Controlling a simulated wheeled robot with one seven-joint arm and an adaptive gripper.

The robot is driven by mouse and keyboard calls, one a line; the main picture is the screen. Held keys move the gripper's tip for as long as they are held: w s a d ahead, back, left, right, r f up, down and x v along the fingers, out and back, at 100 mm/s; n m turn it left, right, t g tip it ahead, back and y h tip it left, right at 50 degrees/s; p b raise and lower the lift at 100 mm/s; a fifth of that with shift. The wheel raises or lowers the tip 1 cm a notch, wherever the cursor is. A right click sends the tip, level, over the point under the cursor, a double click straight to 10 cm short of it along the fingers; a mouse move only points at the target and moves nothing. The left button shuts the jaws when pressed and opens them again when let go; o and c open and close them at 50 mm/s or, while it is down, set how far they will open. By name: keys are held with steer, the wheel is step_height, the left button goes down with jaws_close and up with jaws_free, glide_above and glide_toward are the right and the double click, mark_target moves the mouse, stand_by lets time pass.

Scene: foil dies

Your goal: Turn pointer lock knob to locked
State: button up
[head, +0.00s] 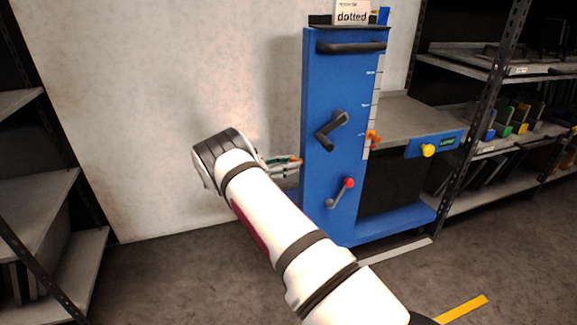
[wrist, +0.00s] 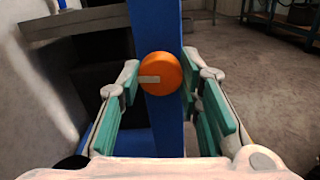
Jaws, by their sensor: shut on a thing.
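An orange round knob (wrist: 170,70) sits on the narrow side of a blue column (wrist: 165,125) in the wrist view. A pale bar on its face lies level and reaches toward the left edge. My gripper (wrist: 163,82) has a green-padded finger on each side of the knob and is shut on it. In the head view, my gripper (head: 285,166) reaches the left side of the blue machine (head: 316,110), with the knob (head: 297,161) just showing at its tips. An orange pointer (head: 373,138) stands beside the white scale on the machine's right side.
The machine's front carries a dark crank (head: 330,131), a red-tipped lever (head: 341,192) and a black handle bar (head: 350,47). A yellow knob (head: 428,151) is at the right. Shelving (head: 480,140) stands on both sides. Floor is open left of the machine.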

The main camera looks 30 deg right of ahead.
steer(key=m+b, duration=0.6)
steer(key=m, duration=1)
steer(key=shift+f+m, duration=0.1)
steer(key=shift+m, duration=0.2)
stand_by(0.4)
steer(key=o, duration=1.1)
steer(key=shift+o, duration=0.2)
steer(key=v, duration=1.2)
steer(key=shift+a, duration=0.1)
